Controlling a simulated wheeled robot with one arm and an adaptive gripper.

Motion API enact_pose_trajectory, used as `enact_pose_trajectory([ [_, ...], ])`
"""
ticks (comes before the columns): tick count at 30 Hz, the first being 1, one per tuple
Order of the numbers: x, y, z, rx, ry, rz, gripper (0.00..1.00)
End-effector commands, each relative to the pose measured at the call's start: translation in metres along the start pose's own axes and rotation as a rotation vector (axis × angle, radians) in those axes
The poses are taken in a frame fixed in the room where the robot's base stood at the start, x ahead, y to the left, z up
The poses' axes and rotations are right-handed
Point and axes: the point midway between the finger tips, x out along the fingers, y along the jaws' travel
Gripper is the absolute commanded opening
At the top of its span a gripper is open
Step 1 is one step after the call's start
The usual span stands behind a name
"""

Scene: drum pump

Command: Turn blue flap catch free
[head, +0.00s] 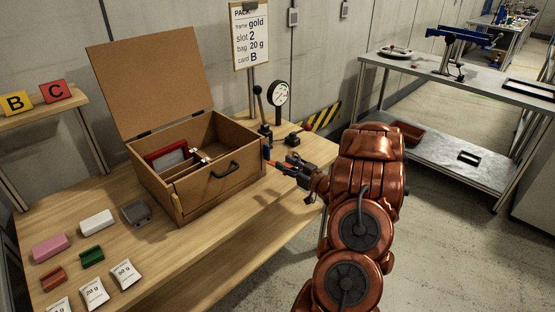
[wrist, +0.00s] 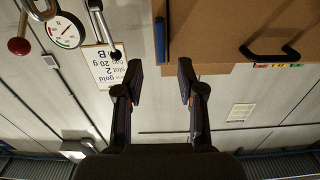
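The blue flap catch (head: 267,152) is a small upright piece at the right front corner of the brown box (head: 219,185). In the wrist view the catch (wrist: 160,40) is a narrow dark blue bar along the left edge of the box front. My gripper (head: 277,166) is just right of that corner, pointing at the box. In the wrist view my gripper (wrist: 158,78) is open and empty. The catch lies beyond the fingertips, in line with the gap between them. I see no contact with it.
The box lid (head: 150,85) stands open. A dark handle (head: 227,170) sticks out from the box front. A dial gauge (head: 280,93) and a lever (head: 259,103) stand behind the gripper. Several coloured blocks and bags lie at the table's left. The floor right of the table is clear.

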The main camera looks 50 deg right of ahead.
Motion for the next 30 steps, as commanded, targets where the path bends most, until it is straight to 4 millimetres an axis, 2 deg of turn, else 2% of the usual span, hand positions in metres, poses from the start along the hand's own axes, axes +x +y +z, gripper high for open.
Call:
enact_pose_trajectory([
  [3,-0.018,0.001,0.000,0.003,0.001,0.003,0.39],
  [10,-0.035,0.000,0.001,0.003,-0.001,0.001,0.39],
  [30,-0.037,-0.001,0.000,0.002,0.000,-0.001,0.39],
])
